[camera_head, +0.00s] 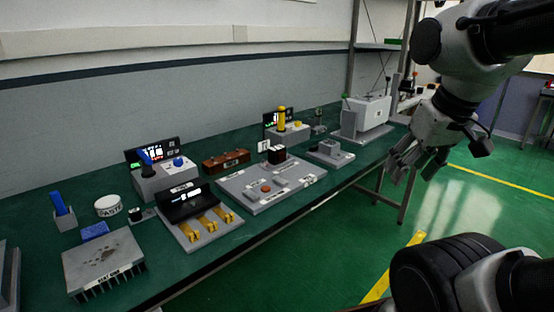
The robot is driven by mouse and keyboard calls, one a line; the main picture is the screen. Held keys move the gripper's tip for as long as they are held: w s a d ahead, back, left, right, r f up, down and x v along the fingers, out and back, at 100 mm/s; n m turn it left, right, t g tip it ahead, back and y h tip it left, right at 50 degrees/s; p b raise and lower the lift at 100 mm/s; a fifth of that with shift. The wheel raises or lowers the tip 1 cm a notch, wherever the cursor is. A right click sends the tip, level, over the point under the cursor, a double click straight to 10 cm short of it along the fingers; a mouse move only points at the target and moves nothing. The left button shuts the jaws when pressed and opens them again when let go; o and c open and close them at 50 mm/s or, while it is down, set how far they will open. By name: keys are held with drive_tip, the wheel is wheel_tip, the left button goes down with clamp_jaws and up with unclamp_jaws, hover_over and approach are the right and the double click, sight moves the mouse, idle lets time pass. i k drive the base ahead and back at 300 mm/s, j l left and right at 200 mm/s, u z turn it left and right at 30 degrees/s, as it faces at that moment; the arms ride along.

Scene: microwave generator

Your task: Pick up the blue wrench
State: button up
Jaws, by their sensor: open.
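I cannot tell for sure which thing is the blue wrench. A blue upright piece (58,203) stands in a small grey block at the far left of the bench. A second blue piece (147,157) leans upright on a grey box with a blue knob. A flat blue block (95,231) lies behind the finned heat sink. My gripper (410,167) hangs at the right, past the bench's front edge, with its fingers apart and empty. It is far from all the blue pieces.
The green bench (225,252) carries a finned heat sink (103,262), a white round tin (108,206), a black-backed block with yellow parts (200,218), a grey panel (235,186) and a large grey machine (366,118). The floor (470,215) at right is clear.

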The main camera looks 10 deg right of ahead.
sight(147, 162)
drive_tip(key=i+j+u, duration=0.1)
drive_tip(key=j+u, duration=0.25)
drive_tip(key=i+j+u, duration=0.1)
drive_tip(key=u, duration=0.25)
drive_tip(key=i+j+u, duration=0.3)
drive_tip(key=k, duration=0.1)
